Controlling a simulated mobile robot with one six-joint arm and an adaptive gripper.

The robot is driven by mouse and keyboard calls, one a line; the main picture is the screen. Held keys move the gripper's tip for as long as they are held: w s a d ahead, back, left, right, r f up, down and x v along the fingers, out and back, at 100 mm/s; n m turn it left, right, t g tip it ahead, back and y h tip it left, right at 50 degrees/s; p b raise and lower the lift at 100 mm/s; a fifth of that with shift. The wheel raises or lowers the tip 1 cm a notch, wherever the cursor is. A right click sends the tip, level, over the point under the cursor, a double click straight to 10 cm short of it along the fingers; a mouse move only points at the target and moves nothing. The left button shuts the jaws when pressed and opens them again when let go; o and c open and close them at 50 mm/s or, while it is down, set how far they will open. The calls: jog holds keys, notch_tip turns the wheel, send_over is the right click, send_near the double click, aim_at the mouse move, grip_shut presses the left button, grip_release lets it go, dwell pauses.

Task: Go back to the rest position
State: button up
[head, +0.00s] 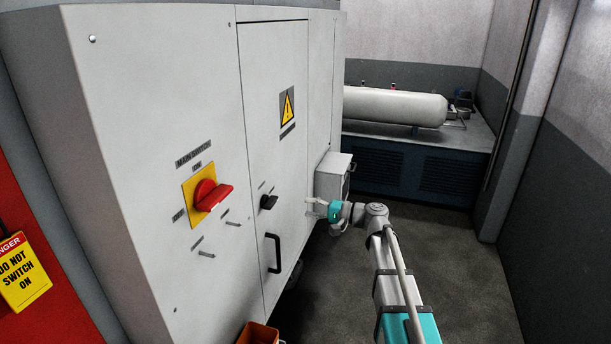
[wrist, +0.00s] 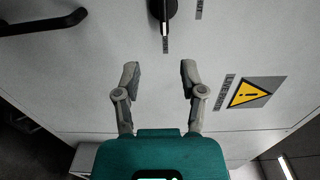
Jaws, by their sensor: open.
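My gripper (head: 312,207) is at the end of my outstretched arm, in front of the grey cabinet door (head: 262,110). In the wrist view my gripper (wrist: 160,80) has its two fingers apart with nothing between them. A black rotary knob (head: 268,202) on the door lies beyond the fingertips; it also shows in the wrist view (wrist: 163,10) at the top, apart from the fingers. The black door handle (head: 273,253) is below the knob; in the wrist view the handle (wrist: 45,22) is at the top left.
A red main switch (head: 210,195) on a yellow plate and several small pegs are on the cabinet front. A small grey box (head: 333,178) projects from the cabinet near my gripper. An orange bin (head: 258,334) is below. Floor (head: 455,265) to the right is clear.

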jog(key=s+d+f+n+g+h, duration=0.2)
jog(key=s+f+n+g+h, duration=0.15)
jog(key=s+f+h, duration=0.7)
jog(key=s+d+f+g+h, duration=0.2)
jog(key=s+d+f+h, duration=0.4)
jog(key=s+d, duration=0.4)
jog(key=s+f, duration=0.1)
jog(key=s, duration=0.2)
jog(key=shift+d+f, duration=0.4)
jog(key=shift+s+n, duration=0.1)
jog(key=shift+n, duration=0.15)
jog(key=shift+o, duration=0.3)
jog(key=shift+s, duration=0.1)
